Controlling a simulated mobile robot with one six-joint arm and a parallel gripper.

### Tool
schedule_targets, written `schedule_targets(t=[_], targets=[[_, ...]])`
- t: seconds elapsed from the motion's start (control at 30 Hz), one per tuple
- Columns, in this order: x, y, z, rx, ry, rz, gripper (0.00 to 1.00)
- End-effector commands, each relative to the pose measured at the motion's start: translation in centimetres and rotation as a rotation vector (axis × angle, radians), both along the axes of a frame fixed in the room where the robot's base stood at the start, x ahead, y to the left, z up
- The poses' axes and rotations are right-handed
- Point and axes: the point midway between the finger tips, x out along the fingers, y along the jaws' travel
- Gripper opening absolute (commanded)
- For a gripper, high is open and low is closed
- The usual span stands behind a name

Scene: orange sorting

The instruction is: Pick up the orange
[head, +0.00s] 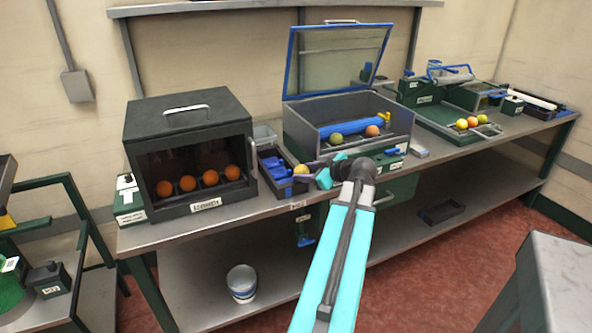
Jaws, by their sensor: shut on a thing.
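My gripper (308,172) is at the end of my cyan arm, over the front of the workbench and in front of the open lidded box. It is shut on a yellow-orange fruit (301,170) at its left side, beside a blue-and-black tray. The jaws are small in this view and I cannot tell whether the fruit touches the tray. Several oranges (209,177) sit in a row inside the dark front-windowed box on the left.
The open box (300,128) with a raised glass lid holds a greenish (336,139) and an orange fruit (372,131). The blue-and-black tray (268,163) stands beside it. Several fruits (472,123) lie in the green machine at right. A bucket (241,281) stands below.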

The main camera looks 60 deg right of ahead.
Motion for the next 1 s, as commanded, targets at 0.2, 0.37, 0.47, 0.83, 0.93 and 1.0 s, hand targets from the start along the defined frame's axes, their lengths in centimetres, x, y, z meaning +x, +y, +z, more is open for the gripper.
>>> schedule_targets(t=[0.2, 0.37, 0.47, 0.83, 0.93, 1.0], targets=[[-1.9, 0.8, 0.2, -0.001, 0.0, 0.0, 0.06], [-2.3, 0.9, 0.3, -0.001, -0.001, 0.002, 0.06], [-2.3, 0.9, 0.3, -0.001, -0.001, 0.002, 0.06], [-2.2, 0.8, 0.3, 0.0, 0.0, 0.001, 0.06], [-2.2, 0.9, 0.3, 0.0, 0.0, 0.001, 0.06], [-2.2, 0.9, 0.3, 0.0, 0.0, 0.001, 0.06]])
